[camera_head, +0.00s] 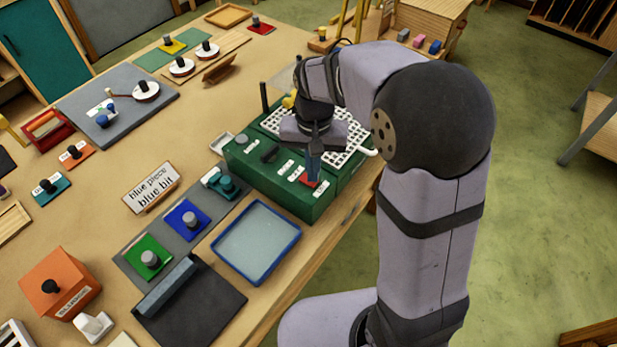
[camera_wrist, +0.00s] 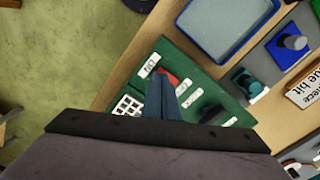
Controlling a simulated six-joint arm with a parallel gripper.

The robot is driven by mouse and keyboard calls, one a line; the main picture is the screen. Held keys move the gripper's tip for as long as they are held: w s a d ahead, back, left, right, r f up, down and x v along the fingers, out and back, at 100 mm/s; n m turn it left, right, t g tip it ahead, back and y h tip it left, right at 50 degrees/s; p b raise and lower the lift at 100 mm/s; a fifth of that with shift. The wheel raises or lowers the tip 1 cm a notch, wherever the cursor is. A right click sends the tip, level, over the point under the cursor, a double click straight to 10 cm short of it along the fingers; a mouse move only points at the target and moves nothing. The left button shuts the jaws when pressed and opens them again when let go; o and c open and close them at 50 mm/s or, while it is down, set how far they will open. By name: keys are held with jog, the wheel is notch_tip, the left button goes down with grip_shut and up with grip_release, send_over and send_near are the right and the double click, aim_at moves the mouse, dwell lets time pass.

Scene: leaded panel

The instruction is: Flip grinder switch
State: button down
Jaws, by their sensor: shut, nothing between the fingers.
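The grinder is a green box (camera_head: 270,190) at the table's right edge, with a white grid on top and a red switch (camera_head: 311,181) near a white label on its front part. The green box (camera_wrist: 205,68) and the red switch (camera_wrist: 171,79) also show in the wrist view. My gripper (camera_head: 313,178) is shut and empty, pointing down at the red switch. In the wrist view my gripper's fingers (camera_wrist: 162,82) are together beside the switch and partly hide it. I cannot tell whether they touch it.
A blue-rimmed tray (camera_head: 292,234) lies in front of the grinder. Left of it are a blue pad (camera_head: 175,216) and a green pad (camera_head: 136,270) with knobbed pieces, and a sign (camera_head: 152,188). A dark knob (camera_head: 268,153) stands on the grinder.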

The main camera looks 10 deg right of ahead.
jog(key=shift+f+b, duration=0.35)
jog(key=shift+f, duration=0.3)
jog(key=shift+r, duration=0.15)
dwell(0.4)
notch_tip(320, 180, up, 7)
jog(key=p, duration=0.6)
dwell(0.6)
jog(key=s+d+f+n, duration=0.1)
jog(key=s+d+f, duration=0.2)
jog(key=s, duration=0.4)
jog(key=s+d+f+n+b, duration=0.1)
jog(key=s+d+f+n, duration=0.1)
jog(key=s, duration=0.6)
jog(key=shift+d+f+b, duration=0.3)
jog(key=shift+d+f, duration=0.1)
jog(key=shift+d, duration=0.5)
